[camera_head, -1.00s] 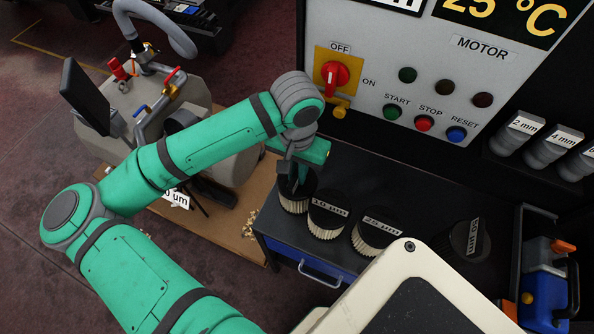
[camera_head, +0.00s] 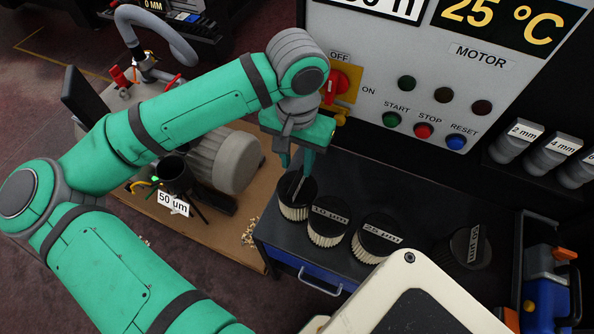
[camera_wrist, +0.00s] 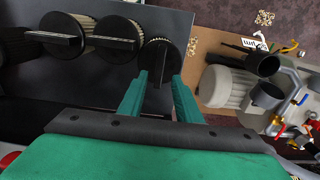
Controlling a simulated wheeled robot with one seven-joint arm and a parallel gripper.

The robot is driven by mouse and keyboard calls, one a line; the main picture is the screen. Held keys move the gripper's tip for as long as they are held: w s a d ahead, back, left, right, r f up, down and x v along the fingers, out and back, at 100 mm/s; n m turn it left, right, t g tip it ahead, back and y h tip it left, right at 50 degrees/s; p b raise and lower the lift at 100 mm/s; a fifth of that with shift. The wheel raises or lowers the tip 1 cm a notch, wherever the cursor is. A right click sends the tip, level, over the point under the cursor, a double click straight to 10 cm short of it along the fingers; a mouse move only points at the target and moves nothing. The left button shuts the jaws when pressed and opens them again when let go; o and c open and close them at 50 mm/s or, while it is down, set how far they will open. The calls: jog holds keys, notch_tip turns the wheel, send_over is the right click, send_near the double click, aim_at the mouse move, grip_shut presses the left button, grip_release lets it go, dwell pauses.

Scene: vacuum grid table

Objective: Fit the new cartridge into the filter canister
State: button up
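Several pleated filter cartridges with black caps stand on the dark cabinet top. The leftmost cartridge (camera_head: 297,200) has its cap's upright fin facing my gripper (camera_head: 296,168); its label cannot be read. Beside it are the 10 um cartridge (camera_head: 328,221) and 25 um cartridge (camera_head: 377,237). A darker cartridge (camera_head: 468,248) at the right has an upside-down label, seemingly 50 um. The black filter canister (camera_head: 175,176) stands open-topped behind a 50 um tag. In the wrist view, my gripper (camera_wrist: 159,82) is open, its fingers apart on either side of the leftmost cartridge's fin (camera_wrist: 160,64), apparently clear of it.
The cabinet top (camera_head: 410,195) has bare room behind the cartridges. A grey machine with a rounded motor (camera_head: 225,160) stands beside the canister. The control panel (camera_head: 420,70) rises behind my gripper. A blue tool (camera_head: 545,285) stands at right.

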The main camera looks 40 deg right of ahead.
notch_tip(320, 180, up, 3)
jog(key=shift+r, duration=0.2)
